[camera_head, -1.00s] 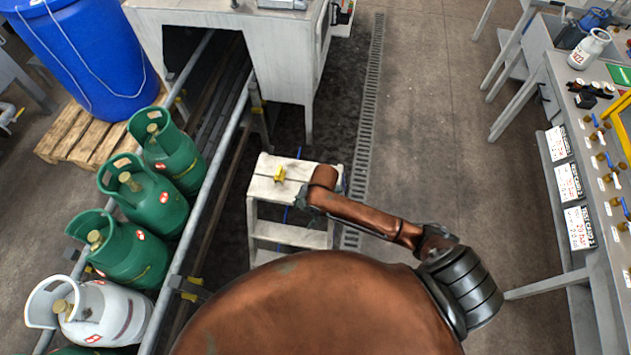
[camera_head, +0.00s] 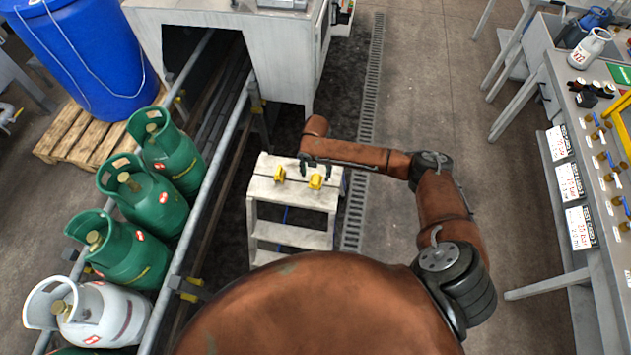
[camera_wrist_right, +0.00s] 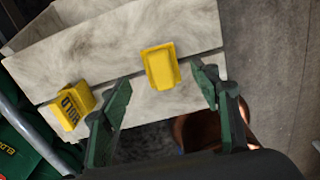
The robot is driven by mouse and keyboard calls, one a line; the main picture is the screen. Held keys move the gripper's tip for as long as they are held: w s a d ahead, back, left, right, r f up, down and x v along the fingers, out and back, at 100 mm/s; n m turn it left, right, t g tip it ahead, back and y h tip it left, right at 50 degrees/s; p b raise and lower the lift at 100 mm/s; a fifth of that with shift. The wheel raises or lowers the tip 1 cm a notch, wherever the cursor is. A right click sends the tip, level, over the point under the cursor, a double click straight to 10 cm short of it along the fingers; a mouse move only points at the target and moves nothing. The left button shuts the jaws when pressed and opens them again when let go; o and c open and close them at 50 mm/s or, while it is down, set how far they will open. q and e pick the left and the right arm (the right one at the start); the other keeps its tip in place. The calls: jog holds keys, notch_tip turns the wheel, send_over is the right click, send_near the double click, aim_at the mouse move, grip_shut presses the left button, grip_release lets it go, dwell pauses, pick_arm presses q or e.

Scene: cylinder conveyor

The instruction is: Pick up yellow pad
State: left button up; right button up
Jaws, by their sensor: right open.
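Two yellow pads lie on the top of a white step stool (camera_head: 263,192). The right pad (camera_head: 315,181) shows in the right wrist view (camera_wrist_right: 160,66) as a yellow block across the gap between two boards. The left pad (camera_head: 279,174) carries dark lettering in the right wrist view (camera_wrist_right: 72,106). My right gripper (camera_head: 315,170) is open and empty over the stool. In the right wrist view, its two green fingers (camera_wrist_right: 163,90) are spread to either side of the right pad, just short of it. My left gripper is out of view.
A conveyor rail (camera_head: 205,207) with green cylinders (camera_head: 142,197) and a white cylinder (camera_head: 100,312) runs left of the stool. A white machine housing (camera_head: 235,35) stands behind. A test bench (camera_head: 570,120) is at the right, with open floor between.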

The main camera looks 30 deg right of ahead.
aim_at(316, 178)
notch_tip(316, 178, down, 4)
jog(key=shift+s+f+b, duration=0.1)
jog(key=shift+b, duration=0.2)
jog(key=shift+c, duration=0.3)
jog(key=c, duration=1.1)
